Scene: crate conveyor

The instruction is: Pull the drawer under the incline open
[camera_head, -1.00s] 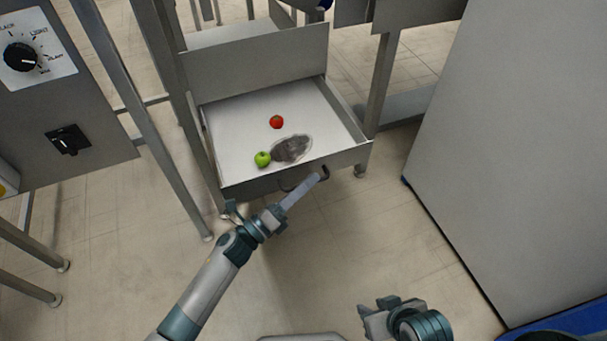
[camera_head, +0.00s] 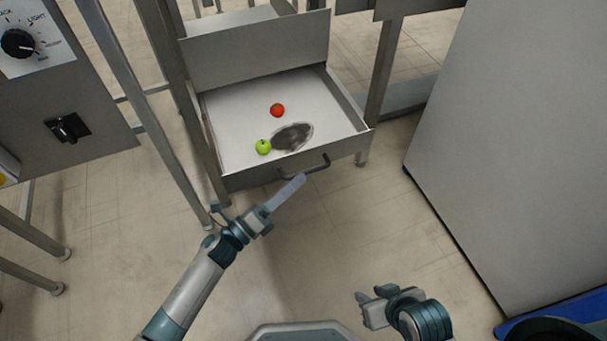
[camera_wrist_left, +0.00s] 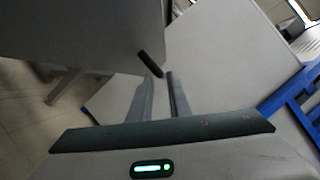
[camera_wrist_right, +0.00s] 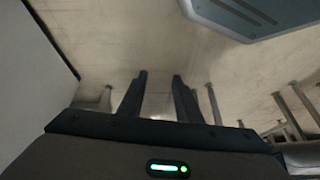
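The drawer (camera_head: 295,172) stands pulled out below a grey upright panel, and its white interior shows. Its dark bar handle (camera_head: 318,165) is on the front face; a dark bar, apparently this handle, shows just beyond the fingertips in the left wrist view (camera_wrist_left: 150,64). My left gripper (camera_head: 301,180) is just in front of the handle, with its fingers apart and nothing visible between them. My right gripper (camera_head: 366,296) is low in the head view, away from the drawer, with its fingers apart and empty.
A red round fruit (camera_head: 277,110), a green apple (camera_head: 263,147) and a dark grey oval shape (camera_head: 292,137) are in the drawer. A control panel with a knob (camera_head: 18,43) is at left. A large grey cabinet (camera_head: 510,140) stands at right. Floor in front is clear.

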